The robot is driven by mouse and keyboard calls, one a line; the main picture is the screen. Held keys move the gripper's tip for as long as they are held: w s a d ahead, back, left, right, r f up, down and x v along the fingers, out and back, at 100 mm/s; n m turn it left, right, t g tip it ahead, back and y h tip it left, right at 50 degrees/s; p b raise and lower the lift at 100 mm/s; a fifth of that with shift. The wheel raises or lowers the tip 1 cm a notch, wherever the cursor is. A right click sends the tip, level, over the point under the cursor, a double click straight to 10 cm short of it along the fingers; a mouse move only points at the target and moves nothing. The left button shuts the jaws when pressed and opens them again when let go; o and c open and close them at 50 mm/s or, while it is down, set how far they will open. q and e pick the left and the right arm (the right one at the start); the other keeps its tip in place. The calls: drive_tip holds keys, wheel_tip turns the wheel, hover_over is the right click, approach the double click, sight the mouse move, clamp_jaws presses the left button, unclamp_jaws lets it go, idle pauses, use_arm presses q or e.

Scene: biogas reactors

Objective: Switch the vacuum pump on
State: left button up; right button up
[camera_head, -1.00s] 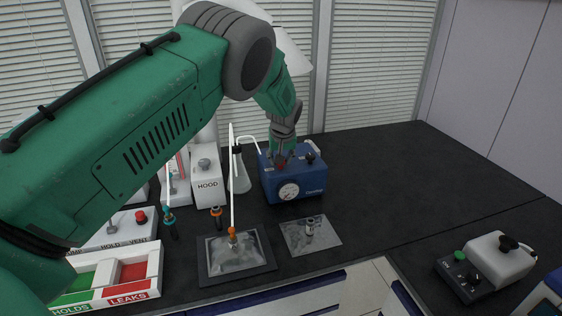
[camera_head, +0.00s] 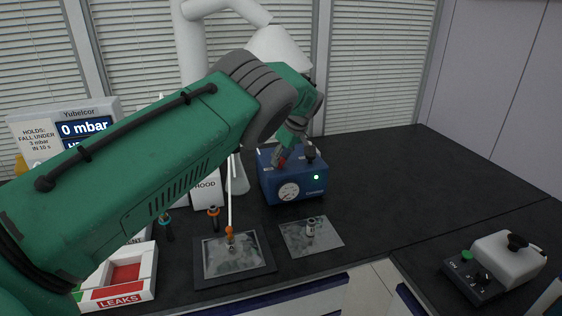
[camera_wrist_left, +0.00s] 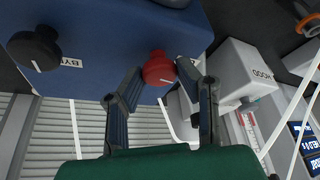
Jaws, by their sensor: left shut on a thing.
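The vacuum pump is a blue box (camera_head: 272,188) on the dark bench, with a round dial on its front. A small green lamp (camera_head: 316,177) glows on its front right. My left gripper (camera_head: 281,162) is at the top left of the pump. In the left wrist view, my gripper's fingers (camera_wrist_left: 160,82) are shut on a red knob (camera_wrist_left: 158,67) with a white mark. A black knob (camera_wrist_left: 33,48) with a white mark and partly readable lettering sits apart on the same blue box (camera_wrist_left: 100,25). My right gripper is not in view.
A glass flask (camera_head: 238,178) and a white HOOD box (camera_head: 207,190) stand left of the pump. A display (camera_head: 82,128) reads 0 mbar. Two trays (camera_head: 234,258) (camera_head: 311,236) lie in front. The bench right of the pump is clear.

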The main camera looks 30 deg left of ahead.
use_arm(q)
drive_tip(key=shift+d+f+n, duration=0.15)
drive_tip(key=shift+f+n, duration=0.1)
drive_tip(key=shift+n, duration=0.05)
drive_tip(key=o, duration=1.1)
drive_tip(key=shift+o, duration=0.2)
drive_tip(key=shift+w, duration=0.2)
drive_tip(key=shift+r, duration=0.45)
drive_tip(key=v, duration=1.1)
drive_tip(key=shift+w, duration=0.25)
drive_tip(key=shift+d, duration=0.1)
drive_tip(key=shift+f, duration=0.15)
